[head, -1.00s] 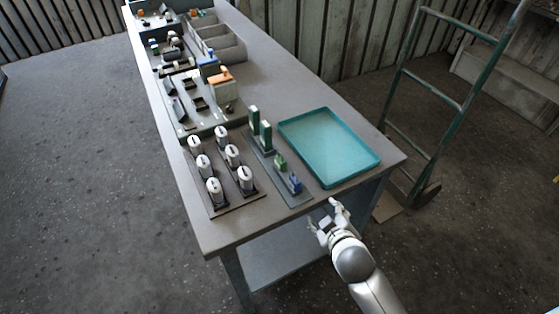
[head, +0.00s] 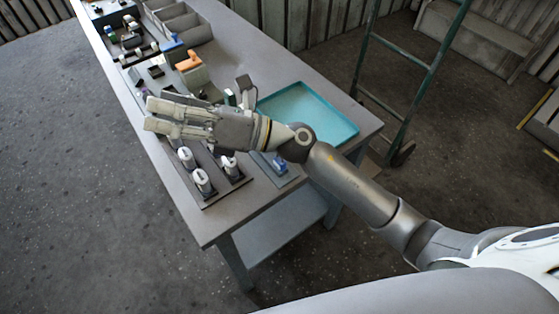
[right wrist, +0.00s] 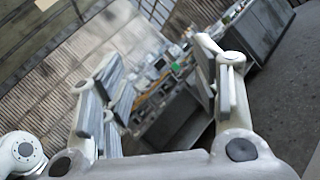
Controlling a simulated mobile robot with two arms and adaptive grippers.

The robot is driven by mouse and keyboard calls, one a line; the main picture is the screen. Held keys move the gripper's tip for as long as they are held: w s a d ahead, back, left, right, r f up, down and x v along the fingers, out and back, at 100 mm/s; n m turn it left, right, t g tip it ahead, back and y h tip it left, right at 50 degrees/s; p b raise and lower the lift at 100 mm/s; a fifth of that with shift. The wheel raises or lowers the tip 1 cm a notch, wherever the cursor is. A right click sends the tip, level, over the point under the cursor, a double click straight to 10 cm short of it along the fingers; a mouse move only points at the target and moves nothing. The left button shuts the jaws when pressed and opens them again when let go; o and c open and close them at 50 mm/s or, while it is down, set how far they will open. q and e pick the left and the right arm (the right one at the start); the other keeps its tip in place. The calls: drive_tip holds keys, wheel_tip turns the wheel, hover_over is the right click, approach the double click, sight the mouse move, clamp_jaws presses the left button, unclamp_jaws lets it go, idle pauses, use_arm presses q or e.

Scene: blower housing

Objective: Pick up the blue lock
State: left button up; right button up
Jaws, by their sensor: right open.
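The blue lock (head: 280,166) appears to be the small blue piece at the near end of the narrow grey plate on the table, partly hidden behind my right arm. My right gripper (head: 158,114) is raised over the table in the head view, fingers pointing left and empty. It lies left of the blue lock and apart from it. In the right wrist view its fingers (right wrist: 160,75) are spread with nothing between them. My left gripper is not in view.
A teal tray (head: 345,133) stands right of the plate. Several white cylinders (head: 201,182) stand on a dark base below my gripper. An orange-topped piece (head: 189,61) and grey bins (head: 192,26) are farther back. A green hand truck (head: 413,75) stands right.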

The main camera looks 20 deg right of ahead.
wheel_tip(320, 180, down, 5)
drive_tip(key=s+a+n+g+h, duration=0.2)
drive_tip(key=a+n+g, duration=0.1)
drive_tip(key=n+g, duration=0.35)
drive_tip(key=n+h, duration=0.9)
drive_tip(key=h, duration=0.9)
approach(279, 162)
drive_tip(key=shift+w+g, duration=0.45)
drive_tip(key=shift+w, duration=0.25)
drive_tip(key=shift+d+f+p, duration=0.2)
drive_tip(key=shift+d+p, duration=0.1)
wheel_tip(279, 162, down, 5)
drive_tip(key=shift+p, duration=0.85)
drive_tip(key=f+p, duration=0.2)
drive_tip(key=f, duration=0.1)
drive_tip(key=f+p, duration=0.1)
drive_tip(key=shift+a+f, duration=0.2)
drive_tip(key=shift+a, duration=0.15)
drive_tip(key=shift+f, duration=0.5)
drive_tip(key=c, duration=0.9)
